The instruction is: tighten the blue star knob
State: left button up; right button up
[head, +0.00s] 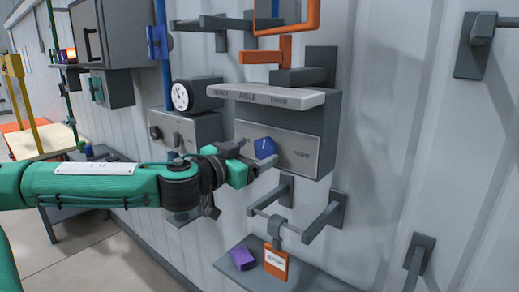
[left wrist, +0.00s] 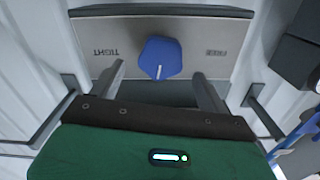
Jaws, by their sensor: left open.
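The blue star knob (head: 264,147) sits on a grey panel (head: 305,158) on the wall, with the word TIGHT to its right in the head view. In the left wrist view the knob (left wrist: 160,57) appears between TIGHT on the left and FREE on the right, both upside down. A white mark on the knob points toward my gripper there. My left gripper (head: 256,162) is open just in front of the knob. In the left wrist view its fingers stand apart, one on each side of the knob, with no clear contact. My right gripper is not in view.
A grey ledge (head: 266,96) with lettering juts out above the knob. A round gauge (head: 181,96) and another knob panel (head: 186,130) are to the left. Below are wall brackets (head: 323,216), an orange tag (head: 276,262) and a purple block (head: 242,257) on a shelf.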

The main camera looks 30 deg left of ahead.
aim_at(266, 148)
pick_arm(q)
jog(key=shift+w+d, duration=0.1)
jog(key=shift+w, duration=1.3)
jog(key=c, duration=1)
